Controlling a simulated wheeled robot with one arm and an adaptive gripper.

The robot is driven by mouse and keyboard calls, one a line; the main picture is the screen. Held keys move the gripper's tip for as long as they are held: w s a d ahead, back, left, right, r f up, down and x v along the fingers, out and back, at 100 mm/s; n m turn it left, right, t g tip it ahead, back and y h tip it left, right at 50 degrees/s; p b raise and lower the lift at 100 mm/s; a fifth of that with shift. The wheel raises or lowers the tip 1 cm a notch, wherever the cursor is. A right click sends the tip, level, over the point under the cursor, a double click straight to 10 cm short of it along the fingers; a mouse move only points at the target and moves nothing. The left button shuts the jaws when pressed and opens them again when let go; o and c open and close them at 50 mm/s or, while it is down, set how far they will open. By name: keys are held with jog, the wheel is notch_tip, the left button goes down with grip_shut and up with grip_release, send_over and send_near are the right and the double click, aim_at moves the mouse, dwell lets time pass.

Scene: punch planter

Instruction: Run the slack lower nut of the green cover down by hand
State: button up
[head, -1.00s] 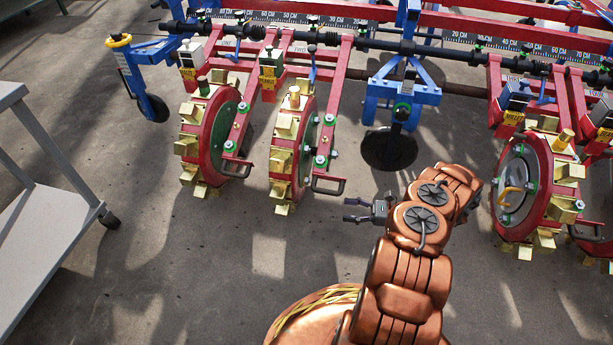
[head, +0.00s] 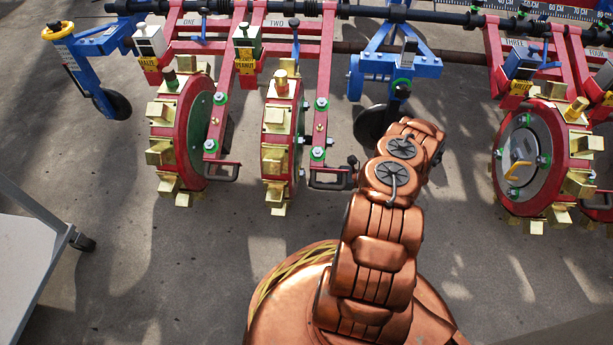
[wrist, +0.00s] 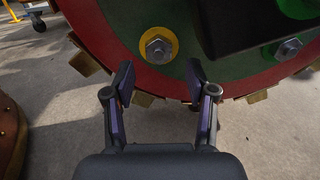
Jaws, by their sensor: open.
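In the wrist view the green cover (wrist: 190,60) fills the upper part, set inside a red wheel rim (wrist: 110,50). A hex nut (wrist: 158,47) with a yellow ring behind it sits low on the cover. A second nut (wrist: 288,49) sits to its right. My gripper (wrist: 160,80) is open and empty, its two fingers apart, below the yellow-ringed nut and not around it. In the head view my gripper (head: 346,176) is low, right of the second planter wheel (head: 276,145), beside its bar handle; its fingers are partly hidden there.
A dark part (wrist: 235,22) overhangs the cover at upper right in the wrist view. In the head view a black bar handle (head: 330,180) and a dark disc (head: 373,125) are close to my gripper. Another planter wheel (head: 540,160) stands right. A grey cart (head: 35,255) stands left.

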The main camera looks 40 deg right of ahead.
aim_at(301, 173)
jog(key=shift+b+x, duration=0.4)
jog(key=shift+x, duration=1.1)
jog(key=shift+c, duration=0.4)
jog(key=shift+s, duration=0.1)
grip_shut()
